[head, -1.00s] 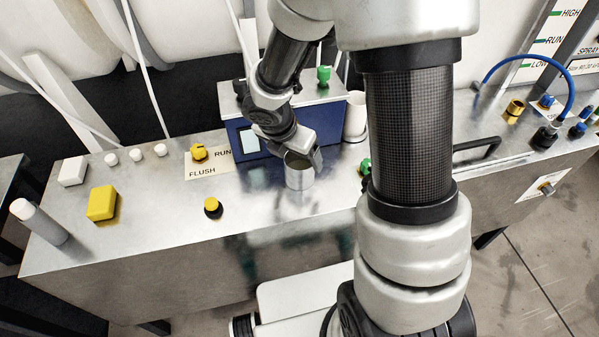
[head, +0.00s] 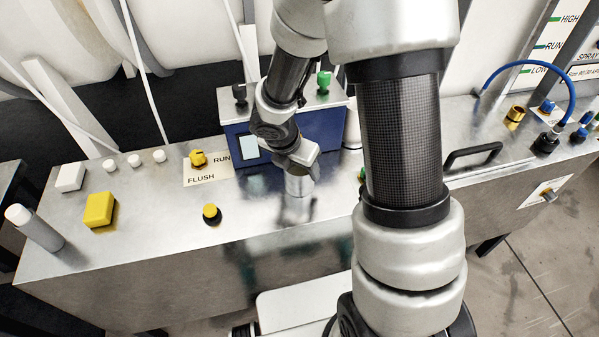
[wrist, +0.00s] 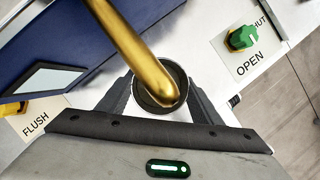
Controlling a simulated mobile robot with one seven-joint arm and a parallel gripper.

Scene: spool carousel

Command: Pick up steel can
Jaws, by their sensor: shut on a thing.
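The steel can (head: 298,187) is a small shiny cylinder on the metal bench top, in front of the blue box. My gripper (head: 302,163) is shut on it and hides its upper part in the head view. In the wrist view, the round mouth of the can (wrist: 181,82) lies between the two dark fingers of my gripper (wrist: 160,84). A brass tube (wrist: 130,45) crosses over the mouth and hides part of it. The can looks about upright. I cannot tell whether its base touches the bench.
The blue box (head: 240,155) stands close behind my gripper. A yellow block (head: 100,210), a black-and-yellow button (head: 211,214) and a white-capped cylinder (head: 35,228) are at left. A green knob (wrist: 241,38) shows near the can. The bench front is clear.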

